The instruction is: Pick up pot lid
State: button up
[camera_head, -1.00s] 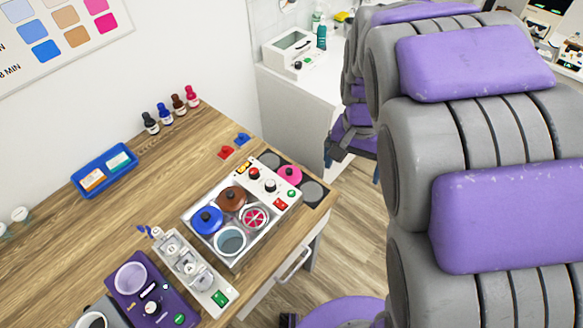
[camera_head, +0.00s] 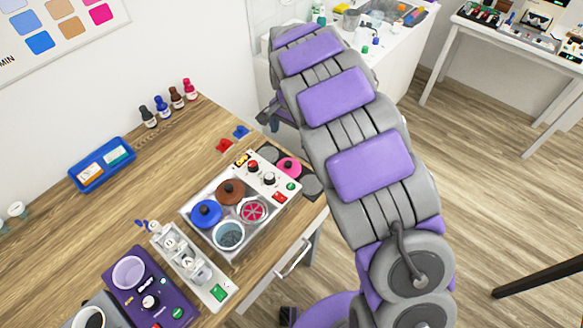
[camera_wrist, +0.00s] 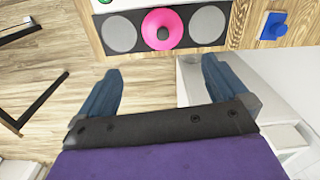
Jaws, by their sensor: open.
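A round pink lid (camera_head: 288,167) with a dark knob lies at the table's right edge, between two grey discs. It also shows at the top of the wrist view (camera_wrist: 176,37). A blue lid (camera_head: 200,218) and a brown lid (camera_head: 226,196) with knobs sit in a pale tray. Which one is the pot lid I cannot tell. My gripper (camera_wrist: 162,84) is open and empty, its blue fingers spread wide, with the pink lid ahead between their lines and apart from them. In the head view my arm largely hides the gripper.
The tray (camera_head: 191,228) also holds a red-and-white round piece (camera_head: 252,211) and an open cup (camera_head: 229,235). A control panel (camera_head: 268,179) adjoins it. Small red (camera_head: 223,146) and blue (camera_head: 240,132) pieces lie behind. A white counter (camera_head: 400,70) stands beyond my arm.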

jog(key=b, duration=0.1)
send_near(288, 163)
jog(key=a+f, duration=0.1)
jog(key=f, duration=0.2)
jog(key=d+f+b, duration=0.1)
jog(key=f, duration=0.1)
jog(key=shift+d+f, duration=0.35)
jog(key=shift+d, duration=0.05)
jog(key=f, duration=0.1)
jog(key=a+f+b, duration=0.1)
jog(key=f, duration=0.3)
jog(key=shift+w+a, duration=0.1)
jog(key=shift+a, duration=0.15)
jog(key=shift+d+r, duration=0.15)
jog(key=shift+d, duration=0.45)
jog(key=shift+c, duration=1.3)
jog(key=shift+a, duration=0.1)
jog(key=c, duration=0.5)
jog(key=shift+a, duration=0.2)
jog(key=shift+r, duration=0.1)
